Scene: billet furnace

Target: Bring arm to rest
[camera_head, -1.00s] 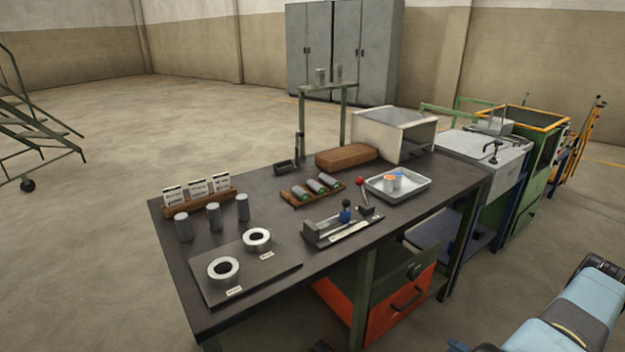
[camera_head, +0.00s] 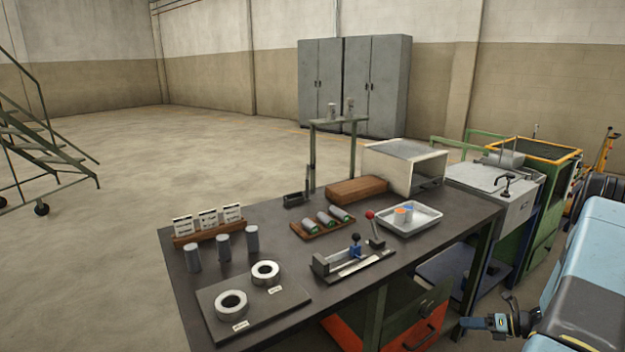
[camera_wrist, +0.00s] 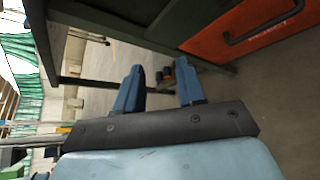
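My arm (camera_head: 585,285), light blue and dark grey, is at the right edge of the head view, beside the workbench. My gripper (camera_head: 485,322) is low at the front right of the bench, clear of the bench top. In the wrist view my gripper (camera_wrist: 160,80) shows two blue fingers spread apart with nothing between them. The gripper is open and empty.
The dark workbench (camera_head: 285,225) holds cylinders, two rings, a fixture and a white tray (camera_head: 425,217). An orange drawer (camera_wrist: 250,32) under the bench is close to the gripper. A green-framed machine (camera_head: 545,205) stands behind the arm. Open floor lies left.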

